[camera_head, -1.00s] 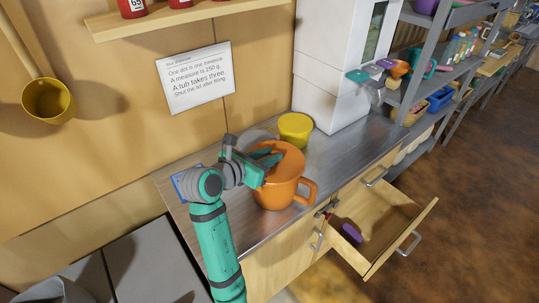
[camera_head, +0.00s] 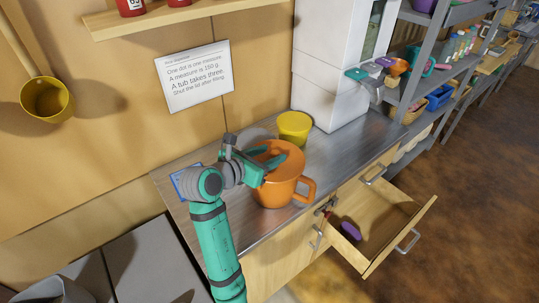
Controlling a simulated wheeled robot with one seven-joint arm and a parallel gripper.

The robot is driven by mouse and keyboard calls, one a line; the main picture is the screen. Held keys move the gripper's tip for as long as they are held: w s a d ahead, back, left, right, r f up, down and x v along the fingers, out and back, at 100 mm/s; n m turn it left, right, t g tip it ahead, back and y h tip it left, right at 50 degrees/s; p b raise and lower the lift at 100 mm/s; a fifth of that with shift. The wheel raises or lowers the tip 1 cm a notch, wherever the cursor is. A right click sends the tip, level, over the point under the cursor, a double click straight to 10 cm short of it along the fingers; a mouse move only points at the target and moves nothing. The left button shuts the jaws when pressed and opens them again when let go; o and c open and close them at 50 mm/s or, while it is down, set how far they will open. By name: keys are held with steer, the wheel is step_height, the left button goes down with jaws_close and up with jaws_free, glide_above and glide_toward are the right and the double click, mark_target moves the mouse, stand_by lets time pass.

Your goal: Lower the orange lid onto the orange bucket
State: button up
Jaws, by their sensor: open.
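The orange bucket (camera_head: 275,195) stands on the metal counter, its handle towards the right. The orange lid (camera_head: 286,150) covers its mouth at the top; I cannot tell whether it sits level and fully down. My gripper (camera_head: 272,164) is at the left and top of the lid, its teal fingers spread over it. It is open. The fingers and wrist hide part of the lid and the left side of the rim.
A yellow bucket (camera_head: 294,128) stands just behind, near the white cabinet (camera_head: 330,70). A grey round thing is partly hidden behind my wrist. An open drawer (camera_head: 375,225) with a purple item (camera_head: 350,231) juts out front right. The counter (camera_head: 345,150) is clear to the right.

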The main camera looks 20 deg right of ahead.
steer(key=v, duration=1)
steer(key=shift+a+r, duration=0.2)
steer(key=shift+a, duration=0.05)
steer(key=shift+s+a, duration=0.1)
steer(key=shift+s, duration=0.1)
steer(key=shift+s, duration=0.1)
